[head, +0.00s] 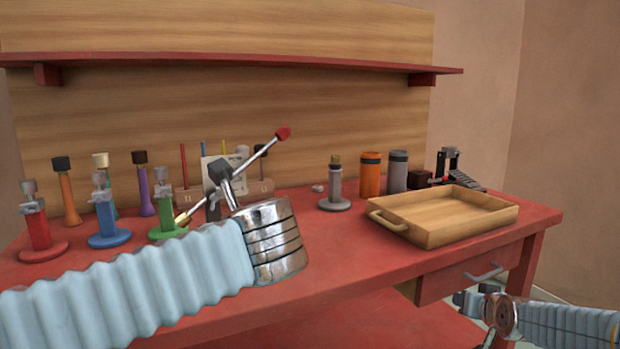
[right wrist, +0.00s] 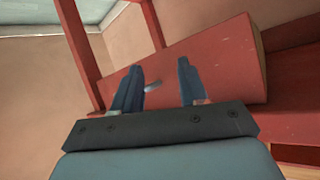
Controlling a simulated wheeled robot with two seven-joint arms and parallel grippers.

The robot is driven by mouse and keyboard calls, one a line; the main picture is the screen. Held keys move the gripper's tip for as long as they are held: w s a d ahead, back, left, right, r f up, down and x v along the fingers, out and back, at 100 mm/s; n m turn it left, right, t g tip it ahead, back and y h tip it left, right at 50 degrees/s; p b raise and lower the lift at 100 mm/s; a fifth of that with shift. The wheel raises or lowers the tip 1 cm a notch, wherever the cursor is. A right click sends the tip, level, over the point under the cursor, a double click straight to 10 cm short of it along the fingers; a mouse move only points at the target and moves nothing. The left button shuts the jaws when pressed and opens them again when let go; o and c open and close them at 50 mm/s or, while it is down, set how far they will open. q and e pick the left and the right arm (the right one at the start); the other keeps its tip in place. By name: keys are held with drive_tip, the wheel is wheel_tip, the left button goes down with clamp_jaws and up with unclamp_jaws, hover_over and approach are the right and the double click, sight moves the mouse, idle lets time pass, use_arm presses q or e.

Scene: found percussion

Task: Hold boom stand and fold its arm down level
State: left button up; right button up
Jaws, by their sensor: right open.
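The boom stand's arm (head: 258,152) is a thin pale rod in the head view. It slants up to the right, from a gold end at the lower left to a red tip at the upper right. My left gripper (head: 221,172) is at the middle of this rod, beyond my metal wrist. The wrist hides much of the stand's post and base, and I cannot make out whether the fingers are closed on it. My right gripper (right wrist: 160,85) is open and empty in the right wrist view, in front of the table's red drawer side, low and away from the stand.
A wooden tray (head: 416,238) stands on the red table (head: 345,245) at the right. Several coloured stands fill the left. A red shelf (head: 230,60) runs above.

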wheel_tip(320, 180, up, 18)
drive_tip(key=w+a+n+t, duration=0.1)
drive_tip(key=a+n+t, duration=0.1)
drive_tip(key=n+t, duration=0.3)
drive_tip(key=s+a+r+n+t+y, duration=0.1)
drive_tip(key=s+a+r+n+y, duration=0.15)
drive_tip(key=a+r+n, duration=0.75)
drive_tip(key=s+a+r+n+t+y, duration=0.15)
drive_tip(key=a+r+n+y, duration=0.4)
drive_tip(key=r, duration=0.65)
use_arm(q)
drive_tip(key=x, duration=1.4)
drive_tip(key=shift+r, duration=0.1)
use_arm(e)
drive_tip(key=a+f+n+g+y, duration=0.1)
drive_tip(key=a+f+n+g, duration=0.2)
drive_tip(key=a+n, duration=1)
drive_tip(key=a, duration=0.5)
drive_tip(key=shift+s+a+f+n, duration=0.2)
drive_tip(key=shift+a+f+n, duration=0.1)
drive_tip(key=shift+f+n, duration=0.05)
